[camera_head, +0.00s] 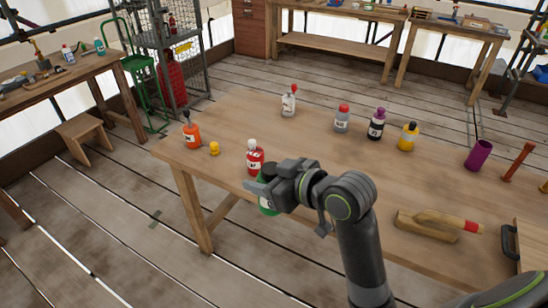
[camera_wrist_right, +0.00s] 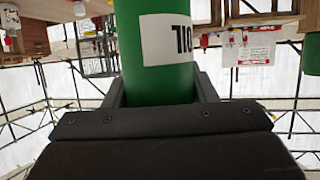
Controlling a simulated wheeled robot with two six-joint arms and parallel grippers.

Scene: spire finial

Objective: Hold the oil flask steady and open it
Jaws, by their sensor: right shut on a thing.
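The green oil flask (camera_head: 267,207) is near the table's front edge in the head view, mostly hidden behind my right gripper (camera_head: 264,190). A dark top shows just above the fingers. I cannot tell whether its base touches the table. In the right wrist view, the green flask (camera_wrist_right: 155,84) stands between the two fingers, and its white label reads OIL upside down. My right gripper is shut on the flask body. The flask's top cannot be made out in the wrist view. My left gripper is in neither view.
On the wooden table (camera_head: 245,110), a red bottle (camera_head: 255,162) stands just behind the flask. An orange bottle (camera_head: 192,135) and small yellow piece (camera_head: 214,149) are left. Several other bottles stand farther back. A wooden float (camera_head: 427,225) and purple cup (camera_head: 478,155) are right.

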